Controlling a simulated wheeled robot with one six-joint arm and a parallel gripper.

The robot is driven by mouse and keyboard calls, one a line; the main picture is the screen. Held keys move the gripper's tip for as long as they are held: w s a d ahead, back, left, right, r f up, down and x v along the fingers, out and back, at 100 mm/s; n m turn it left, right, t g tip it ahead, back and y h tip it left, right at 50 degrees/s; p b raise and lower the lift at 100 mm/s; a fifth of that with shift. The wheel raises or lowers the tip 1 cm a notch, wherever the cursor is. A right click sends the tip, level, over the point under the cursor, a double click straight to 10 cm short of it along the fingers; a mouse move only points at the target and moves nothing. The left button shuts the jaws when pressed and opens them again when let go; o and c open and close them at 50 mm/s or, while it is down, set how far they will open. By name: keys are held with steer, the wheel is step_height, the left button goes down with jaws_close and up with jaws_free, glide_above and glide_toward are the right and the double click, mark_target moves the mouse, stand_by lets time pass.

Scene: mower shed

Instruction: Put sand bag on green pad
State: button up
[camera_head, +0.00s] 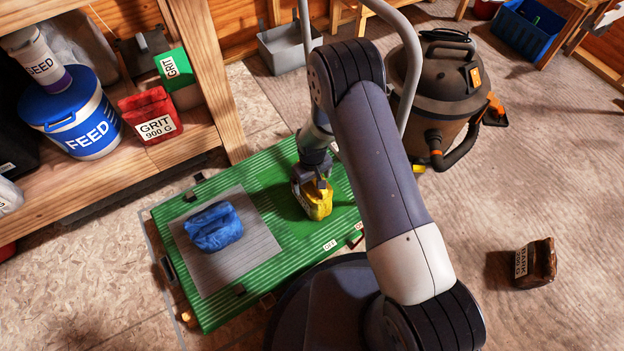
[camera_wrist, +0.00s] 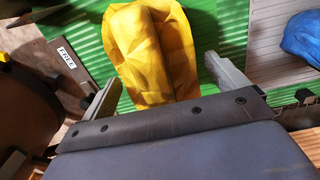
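A yellow bag (camera_head: 318,203), its label too small to read, is upright over the green ribbed pad (camera_head: 278,232), and its base seems to rest there. My gripper (camera_head: 313,183) is right above it, pointing down. In the wrist view the yellow bag (camera_wrist: 150,50) lies between my spread fingers, with a clear gap to the right finger and little to the left. The gripper looks open. A blue bag (camera_head: 213,227) lies on a grey square (camera_head: 262,241) at the left of the green pad; part of it shows in the wrist view (camera_wrist: 302,36).
A brown labelled bag (camera_head: 537,264) lies on the floor at right. A shop vacuum (camera_head: 437,85) stands behind the arm. A shelf at left holds a blue feed bucket (camera_head: 78,115) and a red grit bag (camera_head: 152,116). Floor at right is mostly clear.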

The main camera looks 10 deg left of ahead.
steer(key=shift+o, duration=0.4)
step_height(320, 180, up, 12)
steer(key=p, duration=0.4)
steer(key=shift+r, duration=0.15)
